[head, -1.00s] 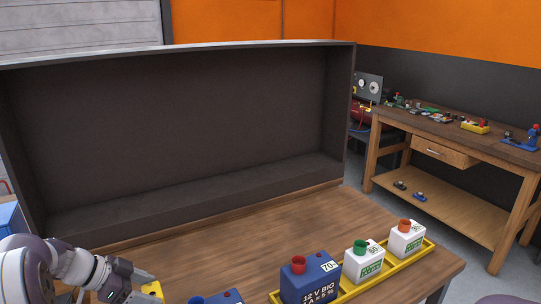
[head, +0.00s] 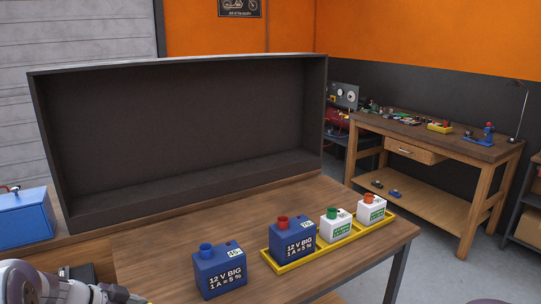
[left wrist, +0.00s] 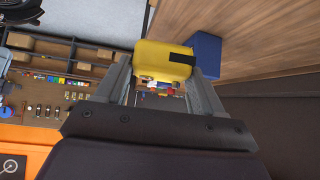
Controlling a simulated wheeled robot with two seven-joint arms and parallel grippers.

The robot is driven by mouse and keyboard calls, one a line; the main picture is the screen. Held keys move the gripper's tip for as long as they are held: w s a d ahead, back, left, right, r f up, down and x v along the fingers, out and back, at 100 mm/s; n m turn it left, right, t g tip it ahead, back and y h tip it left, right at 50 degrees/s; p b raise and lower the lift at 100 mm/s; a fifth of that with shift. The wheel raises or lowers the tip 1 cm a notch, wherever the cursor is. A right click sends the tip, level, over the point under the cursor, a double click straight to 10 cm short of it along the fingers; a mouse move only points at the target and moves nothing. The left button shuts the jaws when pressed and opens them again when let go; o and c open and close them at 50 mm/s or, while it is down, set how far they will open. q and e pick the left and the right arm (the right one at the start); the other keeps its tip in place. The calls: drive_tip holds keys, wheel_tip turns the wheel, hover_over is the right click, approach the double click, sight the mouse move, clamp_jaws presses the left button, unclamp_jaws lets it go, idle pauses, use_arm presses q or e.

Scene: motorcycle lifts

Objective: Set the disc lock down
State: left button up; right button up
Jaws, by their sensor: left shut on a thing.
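The disc lock (left wrist: 165,58) is a yellow rounded block with a black patch. In the left wrist view it sits between the two fingers of my left gripper (left wrist: 160,72), which is shut on it. Wooden tabletop shows behind and to its right in that view. Whether the lock touches any surface cannot be told. In the head view my left arm enters at the bottom left corner, and the lock is not visible there. My right gripper is in neither view.
The wooden table (head: 180,228) carries a blue battery-like box (head: 220,272) and a yellow tray (head: 339,247) with one blue and two white boxes. A dark open-fronted cabinet (head: 185,130) stands behind. A blue case (head: 24,222) is at left. Bare wood lies left of the boxes.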

use_arm(q)
drive_tip(key=shift+n+t+y, duration=0.4)
drive_tip(key=shift+n, duration=0.5)
drive_tip(key=f, duration=0.1)
drive_tip(key=d+f, duration=0.1)
drive_tip(key=w+d+f, duration=0.1)
drive_tip(key=shift+f, duration=0.4)
drive_tip(key=s+d+f+n+t+y, duration=0.1)
drive_tip(key=d+f+n+y, duration=0.2)
drive_tip(key=f, duration=0.4)
drive_tip(key=s+d+f+n+t+y, duration=0.1)
drive_tip(key=d+f+n+y, duration=0.2)
drive_tip(key=f, duration=0.4)
drive_tip(key=shift+s+d+f+n, duration=0.2)
drive_tip(key=shift+s+d+n, duration=0.2)
drive_tip(key=shift+d+n, duration=0.65)
drive_tip(key=shift+a, duration=0.25)
